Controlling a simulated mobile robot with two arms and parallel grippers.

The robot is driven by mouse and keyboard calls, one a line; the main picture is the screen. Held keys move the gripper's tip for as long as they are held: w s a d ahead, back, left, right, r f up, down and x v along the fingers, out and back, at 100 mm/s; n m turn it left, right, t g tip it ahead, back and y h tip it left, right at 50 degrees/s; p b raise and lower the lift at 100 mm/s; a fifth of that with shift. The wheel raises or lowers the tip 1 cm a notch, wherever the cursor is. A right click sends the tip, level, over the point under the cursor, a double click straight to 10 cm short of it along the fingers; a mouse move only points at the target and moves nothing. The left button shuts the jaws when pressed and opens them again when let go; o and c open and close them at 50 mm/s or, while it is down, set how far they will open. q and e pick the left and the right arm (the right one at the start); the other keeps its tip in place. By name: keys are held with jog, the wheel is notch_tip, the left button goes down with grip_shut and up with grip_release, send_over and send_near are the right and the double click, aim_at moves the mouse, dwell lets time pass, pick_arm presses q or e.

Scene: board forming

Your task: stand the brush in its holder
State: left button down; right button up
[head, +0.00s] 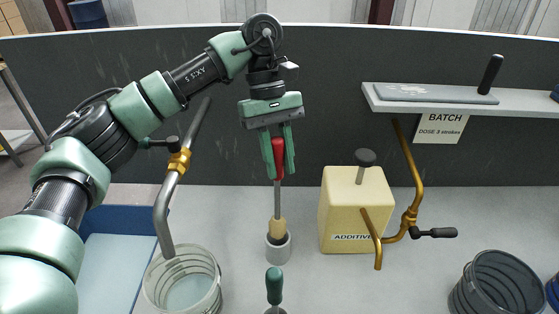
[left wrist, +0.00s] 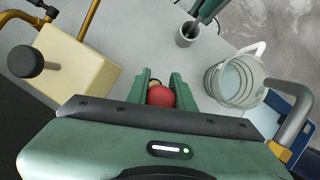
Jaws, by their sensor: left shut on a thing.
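The brush has a red handle (head: 278,158), a thin metal shaft and a tan head (head: 277,228). My left gripper (head: 278,168) is shut on the red handle and holds the brush upright. The brush head is at the mouth of a pale grey cylindrical holder (head: 278,252); its lower end looks to be at or just inside the rim, but I cannot tell how deep. In the left wrist view the round red handle end (left wrist: 161,97) sits between the fingers of my left gripper (left wrist: 159,88), and the holder is mostly hidden below. My right gripper is not in view.
A green-handled tool (head: 274,287) stands in front of the holder. A clear ribbed bucket (head: 153,288) is to the left under a bent pipe (head: 162,208). A cream additive box (head: 340,212) is to the right, with a brass pipe (head: 410,170) beyond. A dark bucket (head: 468,300) is front right.

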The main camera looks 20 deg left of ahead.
aim_at(277, 194)
pick_arm(q)
jog(key=shift+f, duration=0.15)
jog(key=shift+f+b, duration=0.35)
jog(key=shift+b, duration=0.05)
notch_tip(277, 194, down, 7)
jog(key=b, duration=0.5)
jog(key=shift+b, duration=0.3)
dwell(1.6)
jog(key=shift+b+x, duration=0.9)
jog(key=shift+x, duration=0.3)
jog(key=shift+s+a+r, duration=0.1)
jog(key=shift+a+r, duration=0.05)
jog(key=shift+r, duration=0.05)
